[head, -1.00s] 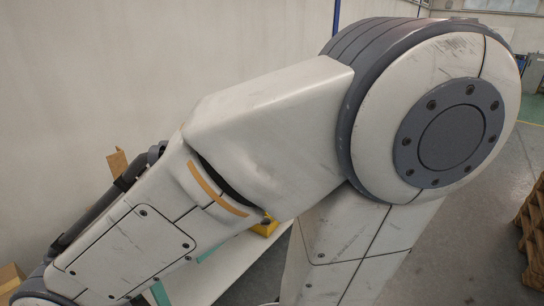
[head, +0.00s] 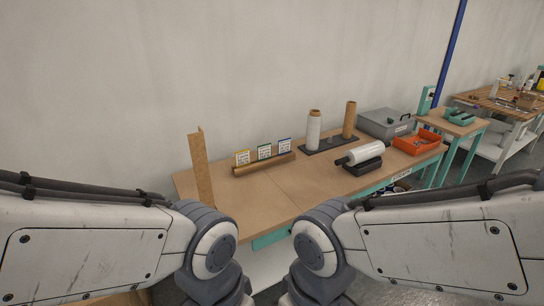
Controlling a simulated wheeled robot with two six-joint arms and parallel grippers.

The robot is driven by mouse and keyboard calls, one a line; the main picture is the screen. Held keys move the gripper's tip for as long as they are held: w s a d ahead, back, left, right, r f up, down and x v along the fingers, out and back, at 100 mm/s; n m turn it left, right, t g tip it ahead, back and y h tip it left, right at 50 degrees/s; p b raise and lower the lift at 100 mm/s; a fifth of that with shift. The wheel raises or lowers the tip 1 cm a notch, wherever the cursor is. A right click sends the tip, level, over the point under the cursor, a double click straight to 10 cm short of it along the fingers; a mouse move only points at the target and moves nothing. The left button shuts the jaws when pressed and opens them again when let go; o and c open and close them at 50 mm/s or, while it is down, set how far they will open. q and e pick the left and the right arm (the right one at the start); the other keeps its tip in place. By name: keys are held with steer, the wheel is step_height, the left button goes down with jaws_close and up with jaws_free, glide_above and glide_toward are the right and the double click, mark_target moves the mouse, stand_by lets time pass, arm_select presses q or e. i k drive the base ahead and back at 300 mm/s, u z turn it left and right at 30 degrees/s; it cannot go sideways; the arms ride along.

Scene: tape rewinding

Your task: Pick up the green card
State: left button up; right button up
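The green card (head: 264,152) stands upright in the head view, in the middle of a row of three cards at the back of the workbench. A yellow card (head: 243,157) is to its left and a blue card (head: 285,146) to its right. The cards stand at a brown cardboard roll or holder (head: 262,165); I cannot tell how they are held. My two arms fill the lower left and lower right, well in front of the cards. Neither gripper shows in the frame.
The workbench (head: 285,192) is bare in front of the cards. A tall cardboard angle (head: 201,165) stands at its left. Upright rolls (head: 313,130), a white wrap roll (head: 366,151), a grey case (head: 386,123) and an orange bin (head: 416,141) occupy the right side.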

mark_target(264, 152)
steer(key=z, duration=0.4)
steer(key=i, duration=0.5)
steer(key=z, duration=0.95)
steer(key=i, duration=1.45)
steer(key=u, duration=0.7)
steer(key=i, duration=0.8)
steer(key=u, duration=0.75)
